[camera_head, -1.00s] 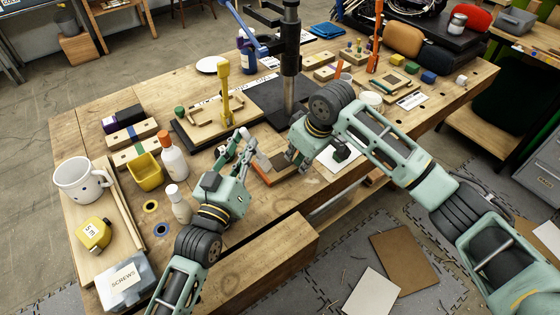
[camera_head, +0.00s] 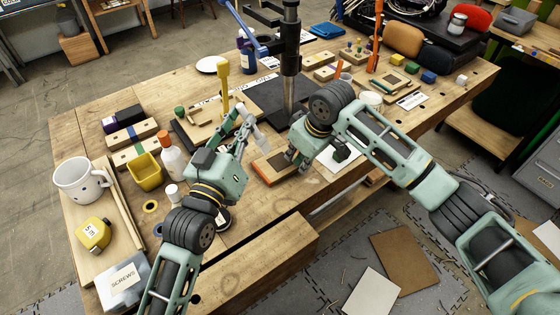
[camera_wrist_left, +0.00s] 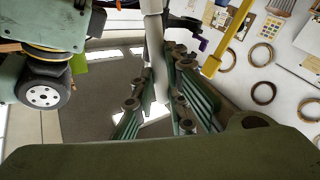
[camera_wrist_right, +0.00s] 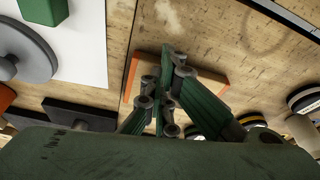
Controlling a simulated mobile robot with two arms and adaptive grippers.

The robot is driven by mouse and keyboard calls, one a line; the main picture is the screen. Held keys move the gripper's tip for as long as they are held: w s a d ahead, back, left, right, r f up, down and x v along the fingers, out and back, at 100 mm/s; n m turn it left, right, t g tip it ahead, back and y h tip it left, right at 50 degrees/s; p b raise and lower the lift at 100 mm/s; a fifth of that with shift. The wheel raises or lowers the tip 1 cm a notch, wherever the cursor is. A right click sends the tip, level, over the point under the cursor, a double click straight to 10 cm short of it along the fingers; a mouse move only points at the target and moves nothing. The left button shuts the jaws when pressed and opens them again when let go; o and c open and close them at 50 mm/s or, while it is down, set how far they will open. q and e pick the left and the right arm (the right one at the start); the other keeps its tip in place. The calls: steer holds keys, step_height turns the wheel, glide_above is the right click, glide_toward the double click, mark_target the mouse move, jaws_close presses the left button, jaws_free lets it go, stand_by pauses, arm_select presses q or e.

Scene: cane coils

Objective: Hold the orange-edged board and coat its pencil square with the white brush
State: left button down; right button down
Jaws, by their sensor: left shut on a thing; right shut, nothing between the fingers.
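The orange-edged board (camera_head: 265,172) lies on the bench at the front middle, with a dark patch on its top; I cannot make out the pencil square. My right gripper (camera_head: 294,160) is shut and empty at the board's right end; its fingers cover part of the board (camera_wrist_right: 205,80) in the right wrist view. I cannot tell whether they touch it. My left gripper (camera_head: 242,143) is shut on the white brush (camera_head: 254,124), held tilted above the bench, up and left of the board. The pale handle (camera_wrist_left: 156,55) stands between its fingers in the left wrist view.
A black stand with a column (camera_head: 291,70) rises behind the grippers. A yellow upright tool (camera_head: 225,80) stands just behind the left gripper. A white bottle (camera_head: 172,160) and yellow bin (camera_head: 149,172) stand to the left. A white card (camera_head: 345,157) lies right of the board.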

steer(key=shift+s+f, duration=0.1)
steer(key=shift+f, duration=0.1)
step_height(320, 180, up, 2)
steer(key=p, duration=0.2)
steer(key=shift+p, duration=0.3)
step_height(320, 180, up, 4)
steer(key=p, duration=0.5)
steer(key=shift+r, duration=0.15)
steer(key=shift+r, duration=0.2)
steer(key=v, duration=1.1)
steer(key=shift+d+r, duration=0.15)
steer(key=shift+r, duration=0.1)
